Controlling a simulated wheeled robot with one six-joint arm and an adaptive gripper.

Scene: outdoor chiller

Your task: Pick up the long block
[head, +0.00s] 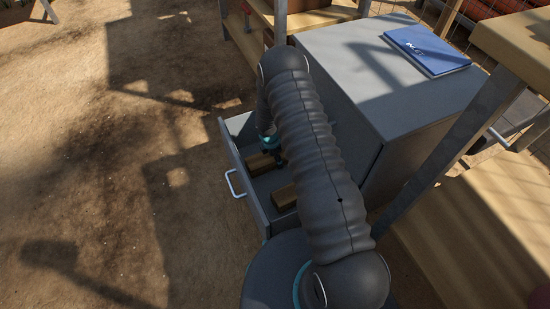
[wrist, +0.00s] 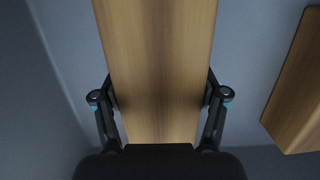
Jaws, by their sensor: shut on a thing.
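A long wooden block (wrist: 158,50) runs up the middle of the wrist view and passes out of its top edge. My gripper (wrist: 160,100) is shut on it, one finger against each long side. In the head view the block (head: 261,163) lies in the open grey drawer, partly hidden by my arm. My gripper (head: 268,145) is at the block there, mostly hidden behind my arm. I cannot tell whether the block touches the drawer floor.
A second wooden block (head: 284,197) lies in the drawer; it also shows at the right of the wrist view (wrist: 300,95). The drawer (head: 242,185) stands out from a grey cabinet (head: 375,85) with a blue book (head: 427,50) on top. Bare ground lies open to the left.

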